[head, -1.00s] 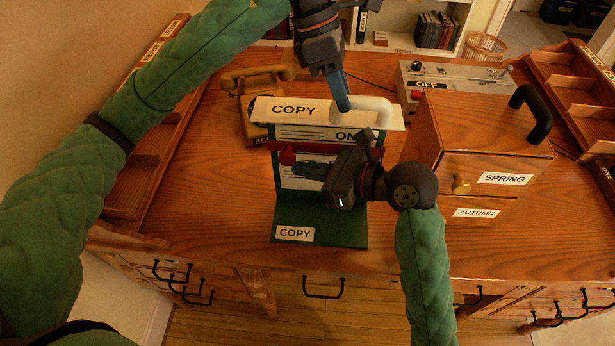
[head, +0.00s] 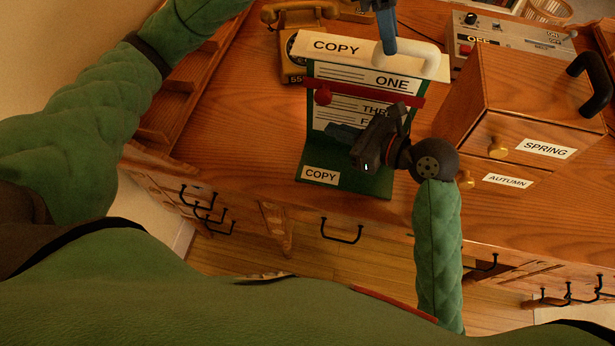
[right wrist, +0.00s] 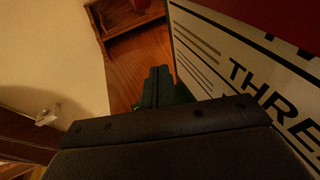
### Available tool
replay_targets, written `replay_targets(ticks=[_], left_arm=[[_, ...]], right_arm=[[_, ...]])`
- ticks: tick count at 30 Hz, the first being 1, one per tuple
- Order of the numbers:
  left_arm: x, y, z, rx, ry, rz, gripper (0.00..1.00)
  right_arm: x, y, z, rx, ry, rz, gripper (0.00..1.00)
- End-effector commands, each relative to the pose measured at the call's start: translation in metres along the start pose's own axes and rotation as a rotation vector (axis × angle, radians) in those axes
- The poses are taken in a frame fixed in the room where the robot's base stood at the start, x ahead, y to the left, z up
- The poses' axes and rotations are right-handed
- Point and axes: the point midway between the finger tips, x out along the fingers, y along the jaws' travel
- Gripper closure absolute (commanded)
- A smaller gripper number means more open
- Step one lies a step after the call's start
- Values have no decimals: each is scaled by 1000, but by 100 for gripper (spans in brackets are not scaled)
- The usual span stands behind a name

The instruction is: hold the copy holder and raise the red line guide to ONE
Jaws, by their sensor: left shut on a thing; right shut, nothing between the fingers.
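The green copy holder (head: 345,184) stands on the desk, with a printed white page and a top ledge labelled COPY. The red line guide (head: 375,93) lies across the page directly below the line ONE (head: 392,82); THREE shows below it. Its red knob (head: 322,96) is at the left end. My left gripper (head: 389,47) is shut on the white handle (head: 418,58) at the ledge's right. My right gripper (head: 335,131) is shut and empty in front of the page, below the knob and apart from it. In the right wrist view its fingers (right wrist: 160,88) are together, left of the page.
A wooden box (head: 530,100) with SPRING and AUTUMN drawers stands close on the right. A yellow telephone (head: 290,50) is behind left, and a grey switch unit (head: 500,38) behind right. The desk left of the holder is clear.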

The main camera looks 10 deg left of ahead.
Motion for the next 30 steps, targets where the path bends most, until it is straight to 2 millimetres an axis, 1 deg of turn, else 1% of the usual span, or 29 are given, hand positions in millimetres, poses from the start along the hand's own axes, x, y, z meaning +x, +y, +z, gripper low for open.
replay_targets(ticks=[1,8,13,15,18,30], left_arm=[[0,0,0,0,0,0,96],[0,0,0,0,0,0,96],[0,0,0,0,0,0,96],[0,0,0,0,0,0,96],[0,0,0,0,0,0,96],[0,0,0,0,0,0,96]], right_arm=[[2,0,-10,4,2,0,100],[10,1,-45,4,2,-1,100],[2,1,-72,3,4,-1,100],[-4,1,-82,2,4,-1,100],[-22,1,-79,-2,2,-2,100],[-83,1,-79,-1,3,-1,100]])
